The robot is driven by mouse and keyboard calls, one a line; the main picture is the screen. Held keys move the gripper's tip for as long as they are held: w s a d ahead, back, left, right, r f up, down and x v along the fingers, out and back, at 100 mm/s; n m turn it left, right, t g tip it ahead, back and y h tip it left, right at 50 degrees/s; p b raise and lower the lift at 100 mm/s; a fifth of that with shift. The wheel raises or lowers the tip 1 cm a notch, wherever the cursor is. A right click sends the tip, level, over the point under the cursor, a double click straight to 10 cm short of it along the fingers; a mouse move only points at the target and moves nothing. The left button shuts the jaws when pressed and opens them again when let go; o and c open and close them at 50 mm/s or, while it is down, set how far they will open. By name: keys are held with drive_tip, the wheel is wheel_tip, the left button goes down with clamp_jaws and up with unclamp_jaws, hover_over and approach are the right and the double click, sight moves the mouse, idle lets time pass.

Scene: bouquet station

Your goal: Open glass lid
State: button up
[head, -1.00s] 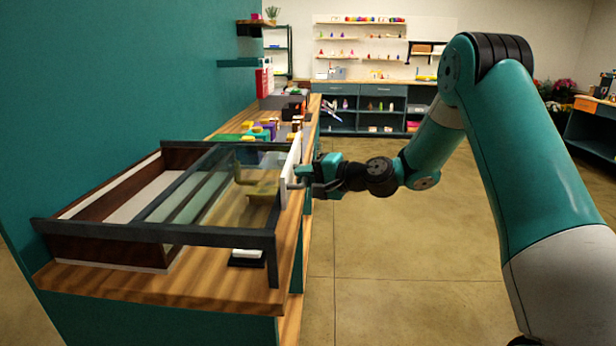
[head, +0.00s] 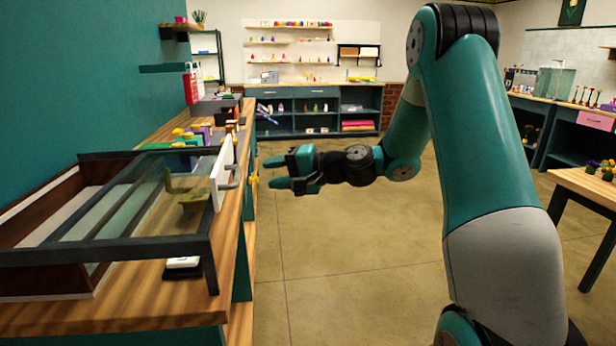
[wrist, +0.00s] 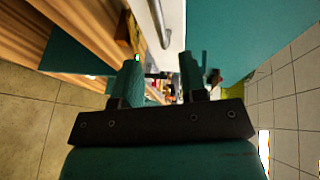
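The glass lid (head: 130,210), a clear pane in a dark frame, lies over a long case (head: 40,212) on the wooden counter at left. A white panel (head: 221,165) with a metal bar handle (head: 235,178) stands at its right end. My gripper (head: 268,172) is to the right of the handle, apart from it, pointing toward the counter. In the wrist view my gripper (wrist: 163,72) has its two fingers spread with nothing between them. The metal handle (wrist: 157,25) shows beyond the fingertips there.
An olive bracket-like piece (head: 187,192) shows through the glass. A small white-and-black block (head: 183,263) sits on the counter by the lid's near corner. Coloured items (head: 190,135) stand farther along the counter. The floor (head: 330,260) right of the counter is clear.

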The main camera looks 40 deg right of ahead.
drive_tip(key=b+v, duration=0.1)
drive_tip(key=v, duration=0.7)
drive_tip(key=shift+a, duration=0.15)
drive_tip(key=s+a+f+n+g, duration=0.1)
drive_tip(key=s+a+n+g, duration=0.4)
drive_tip(key=a, duration=0.5)
drive_tip(key=s+a+n+g, duration=0.4)
drive_tip(key=s+a+n, duration=0.1)
drive_tip(key=a, duration=0.5)
drive_tip(key=s+a+n+g+h, duration=0.1)
drive_tip(key=s+n+h, duration=0.1)
drive_tip(key=s, duration=0.5)
drive_tip(key=s+a+f+n+g+h, duration=0.1)
drive_tip(key=s+a+n+g+h, duration=0.1)
drive_tip(key=s, duration=0.5)
drive_tip(key=shift+s+a+f+n+h+p, duration=0.2)
drive_tip(key=shift+a+n+h+p, duration=0.15)
drive_tip(key=shift+n+h, duration=0.65)
drive_tip(key=shift+s, duration=0.1)
